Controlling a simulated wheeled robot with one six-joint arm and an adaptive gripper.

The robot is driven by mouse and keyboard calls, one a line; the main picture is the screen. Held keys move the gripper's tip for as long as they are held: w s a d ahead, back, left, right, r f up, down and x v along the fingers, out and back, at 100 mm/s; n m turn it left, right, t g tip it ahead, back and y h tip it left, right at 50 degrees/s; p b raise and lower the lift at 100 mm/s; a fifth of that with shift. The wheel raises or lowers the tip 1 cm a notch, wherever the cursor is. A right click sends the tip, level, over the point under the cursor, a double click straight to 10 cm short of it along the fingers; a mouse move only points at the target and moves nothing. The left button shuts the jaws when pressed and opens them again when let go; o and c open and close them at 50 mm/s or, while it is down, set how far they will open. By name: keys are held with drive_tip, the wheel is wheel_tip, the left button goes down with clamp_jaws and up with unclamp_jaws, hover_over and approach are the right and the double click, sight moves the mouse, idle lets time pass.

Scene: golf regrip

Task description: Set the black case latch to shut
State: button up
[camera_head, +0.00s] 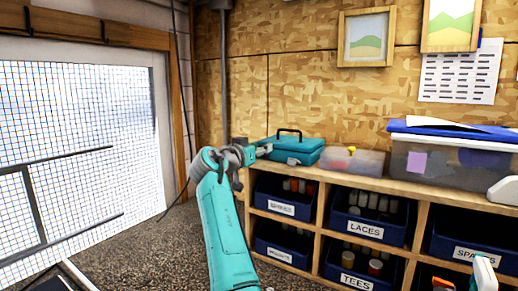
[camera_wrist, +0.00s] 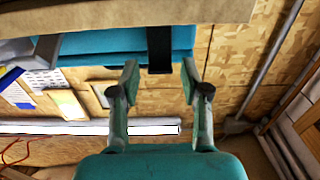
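A teal case (camera_head: 290,147) with a dark handle sits on the shelf top in the head view. It fills the upper part of the wrist view (camera_wrist: 100,45), which looks upside down. The black case latch (camera_wrist: 160,50) is a dark upright strip crossing the case there. I cannot tell whether it is open or shut, and I cannot make it out in the head view. My gripper (camera_wrist: 159,72) is open and empty, with its fingertips apart on either side of the latch's line. In the head view my gripper (camera_head: 262,149) is at the case's left end; contact cannot be told.
A clear box with small items (camera_head: 352,162) stands right of the case. A larger blue-lidded bin (camera_head: 440,160) stands farther right. Labelled blue drawers (camera_head: 368,215) fill the shelf below. A plywood wall is behind; open floor lies left of the shelf.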

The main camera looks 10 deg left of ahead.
clamp_jaws()
drive_tip(key=shift+w+r+g, duration=0.15)
drive_tip(key=shift+r+g, duration=0.05)
drive_tip(key=shift+g, duration=0.1)
drive_tip(key=shift+w+d+g+y, duration=0.1)
drive_tip(key=shift+g+y, duration=0.2)
drive_tip(key=shift+g, duration=0.1)
drive_tip(key=shift+o, duration=1.6)
unclamp_jaws()
drive_tip(key=v, duration=1.2)
